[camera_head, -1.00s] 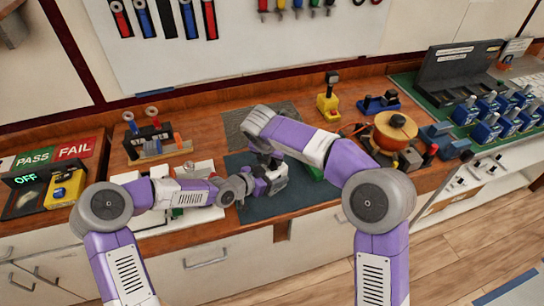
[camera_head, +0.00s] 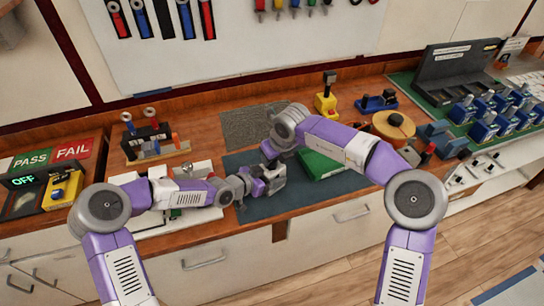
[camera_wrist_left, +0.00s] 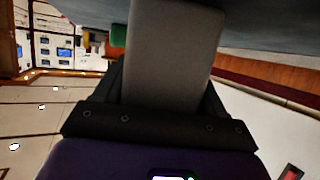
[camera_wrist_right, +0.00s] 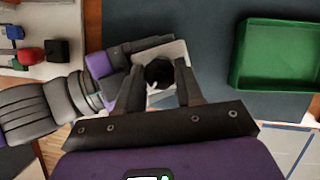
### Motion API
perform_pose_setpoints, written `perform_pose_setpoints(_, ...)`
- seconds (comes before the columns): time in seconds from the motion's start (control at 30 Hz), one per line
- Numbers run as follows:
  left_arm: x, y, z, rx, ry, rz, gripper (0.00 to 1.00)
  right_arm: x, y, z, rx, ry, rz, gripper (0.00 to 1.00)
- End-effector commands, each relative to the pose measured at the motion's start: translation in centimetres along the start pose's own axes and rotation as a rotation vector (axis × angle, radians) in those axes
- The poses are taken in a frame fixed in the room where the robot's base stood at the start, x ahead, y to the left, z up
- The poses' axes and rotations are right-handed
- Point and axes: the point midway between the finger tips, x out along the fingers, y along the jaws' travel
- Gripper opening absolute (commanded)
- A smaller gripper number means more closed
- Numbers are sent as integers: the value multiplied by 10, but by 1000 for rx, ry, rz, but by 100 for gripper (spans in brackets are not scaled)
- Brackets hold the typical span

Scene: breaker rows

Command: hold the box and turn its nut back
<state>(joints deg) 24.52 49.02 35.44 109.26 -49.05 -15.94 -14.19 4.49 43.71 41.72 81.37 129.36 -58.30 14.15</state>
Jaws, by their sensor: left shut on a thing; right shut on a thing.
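The box shows as a small grey-white block (camera_head: 276,174) above the dark mat in the head view. In the right wrist view its pale face (camera_wrist_right: 176,50) points toward my camera. My left gripper (camera_head: 262,184) is shut on the box from the left, and its purple-and-grey end shows beside the box (camera_wrist_right: 112,60). The dark round nut (camera_wrist_right: 157,72) is on the box's face. My right gripper (camera_wrist_right: 160,78) has its fingers on either side of the nut, shut on it. In the left wrist view a grey shape fills the middle; I cannot tell box from finger.
A green tray (camera_head: 318,163) lies on the dark mat (camera_head: 300,199), right of the box. A yellow device (camera_head: 326,104) and a round orange-topped object (camera_head: 394,124) stand behind on the wooden bench. A white panel (camera_head: 204,170) is to the left. The mat's front is clear.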

Motion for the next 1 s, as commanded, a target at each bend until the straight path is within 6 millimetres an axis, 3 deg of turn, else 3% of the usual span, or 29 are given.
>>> perform_pose_setpoints(0.6, 0, -1, -1, 1, 2, -3, 21, 1, -3, 1, -497, 1, 209, 6)
perform_pose_setpoints(1.0, 0, -1, -1, 1, 2, -3, 21, 0, -4, 1, -652, 1, 269, 6)
